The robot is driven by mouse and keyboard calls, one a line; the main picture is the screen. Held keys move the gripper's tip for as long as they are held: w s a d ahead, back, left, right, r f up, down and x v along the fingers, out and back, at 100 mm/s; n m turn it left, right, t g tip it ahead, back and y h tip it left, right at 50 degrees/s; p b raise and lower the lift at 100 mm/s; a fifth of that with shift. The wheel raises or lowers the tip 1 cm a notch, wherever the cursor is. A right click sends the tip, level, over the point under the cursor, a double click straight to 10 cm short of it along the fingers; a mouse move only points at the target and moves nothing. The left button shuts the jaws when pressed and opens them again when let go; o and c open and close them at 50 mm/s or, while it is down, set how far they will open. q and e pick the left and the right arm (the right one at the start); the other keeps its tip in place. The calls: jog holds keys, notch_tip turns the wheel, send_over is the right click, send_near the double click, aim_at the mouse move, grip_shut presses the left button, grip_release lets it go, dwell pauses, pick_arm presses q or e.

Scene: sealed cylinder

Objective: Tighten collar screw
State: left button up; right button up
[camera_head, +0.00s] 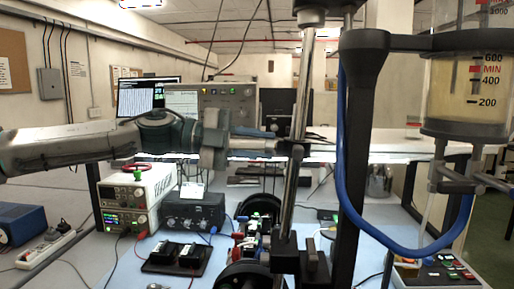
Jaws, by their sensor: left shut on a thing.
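My left arm reaches in from the left, and my left gripper (240,133) is shut at the upright metal rod (304,100). It is shut on what looks like the collar screw (262,134), a short grey piece pointing right toward the rod. A dark collar (291,148) sits around the rod at the same height. The gripper's fingers hide part of the screw, so how deep it sits cannot be told. A clear cylinder (468,90) with level marks and pale yellow liquid stands at the right, held by a black ring bracket (365,45). My right gripper is not in view.
A blue hose (345,180) loops from the bracket under the cylinder. Power supplies (135,203), a black box (193,212), a terminal block (178,257) and loose cables crowd the bench left of the rod. A control panel (440,273) lies at lower right.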

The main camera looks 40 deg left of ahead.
pick_arm(q)
jog(key=n+g, duration=0.1)
jog(key=n, duration=1.4)
jog(key=shift+n+g, duration=0.3)
jog(key=shift+g, duration=0.1)
dwell(0.4)
jog(key=o, duration=0.8)
jog(key=shift+o, duration=1)
jog(key=shift+w+d, duration=0.15)
jog(key=shift+d, duration=0.1)
jog(key=shift+a, duration=0.1)
